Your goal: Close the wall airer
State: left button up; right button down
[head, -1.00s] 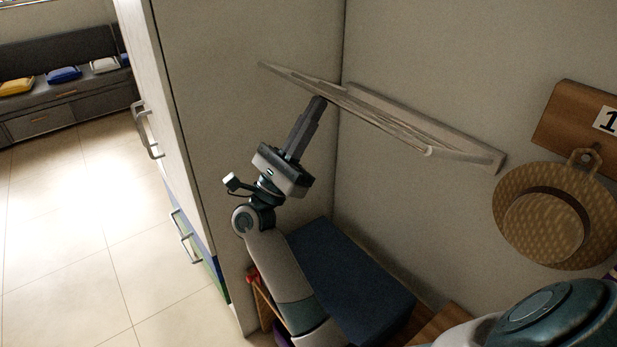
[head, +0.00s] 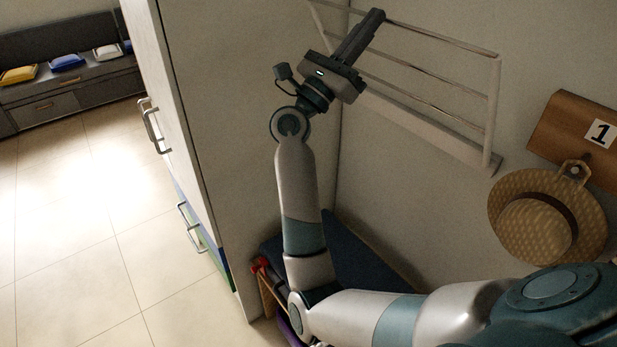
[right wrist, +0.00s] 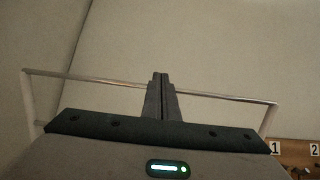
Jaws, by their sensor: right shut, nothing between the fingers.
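The wall airer (head: 493,100) is a pale frame of several thin bars, hinged on a rail (head: 432,132) along the back wall. Its frame is swung up, rising steeply above the rail; I cannot tell if it lies flat against the wall. Its top left runs out of the head view. My right gripper (head: 376,14) is shut and empty, pointing up in front of the airer's left part. In the right wrist view the shut fingers (right wrist: 161,78) overlap the airer's outer bar (right wrist: 230,96), which passes behind them; contact is unclear. My left gripper is not in view.
A straw hat (head: 545,222) hangs from a wooden board (head: 575,130) marked 1, right of the airer. A tall white cabinet with handles (head: 152,125) stands left. A dark blue cushioned seat (head: 365,255) is below. Open tiled floor (head: 80,220) lies far left.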

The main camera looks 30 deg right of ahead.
pick_arm(q)
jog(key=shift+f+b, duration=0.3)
jog(key=shift+b, duration=0.1)
pick_arm(e)
jog(key=d+r, duration=0.2)
jog(key=d, duration=0.6)
jog(key=w+d+r, duration=0.1)
jog(key=d+r, duration=0.2)
jog(key=d, duration=0.5)
jog(key=shift+r, duration=0.3)
jog(key=shift+w, duration=0.15)
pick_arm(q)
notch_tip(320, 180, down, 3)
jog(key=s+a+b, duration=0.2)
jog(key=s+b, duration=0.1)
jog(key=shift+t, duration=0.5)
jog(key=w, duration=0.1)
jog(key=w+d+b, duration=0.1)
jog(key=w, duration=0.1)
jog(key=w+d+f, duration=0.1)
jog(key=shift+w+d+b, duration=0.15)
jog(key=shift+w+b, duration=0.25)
pick_arm(e)
jog(key=s+a+r, duration=0.1)
jog(key=a+r, duration=0.1)
jog(key=a, duration=1.1)
jog(key=shift+a, duration=0.4)
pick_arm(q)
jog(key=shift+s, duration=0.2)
